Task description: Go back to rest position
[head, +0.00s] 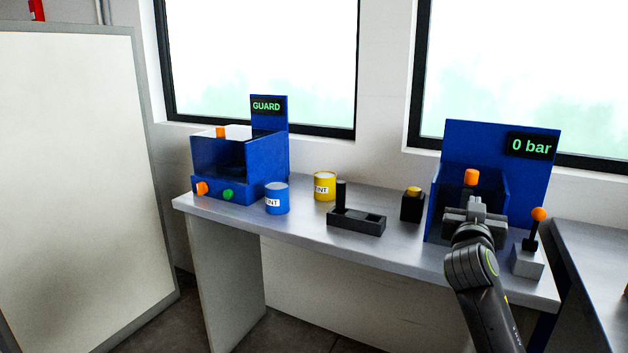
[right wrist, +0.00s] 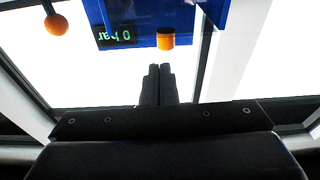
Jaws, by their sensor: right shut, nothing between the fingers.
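My right gripper (head: 472,207) is in front of the blue station (head: 500,140) at the right of the bench, whose display reads "0 bar". Its fingers (right wrist: 156,85) are together and empty in the right wrist view. An orange knob (head: 471,177) shows just above the gripper in the head view, and an orange knob (right wrist: 166,39) shows past the fingertips in the wrist view; I cannot tell whether the gripper touches anything. The gripper hides part of the station. My left gripper is not in view.
An orange-topped lever (head: 538,215) stands on a white block just right of my arm. A black holder (head: 357,221), a yellow can (head: 325,187), a blue can (head: 277,198) and a blue GUARD box (head: 262,160) stand further left on the grey bench (head: 305,225). A whiteboard (head: 80,150) is at the left.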

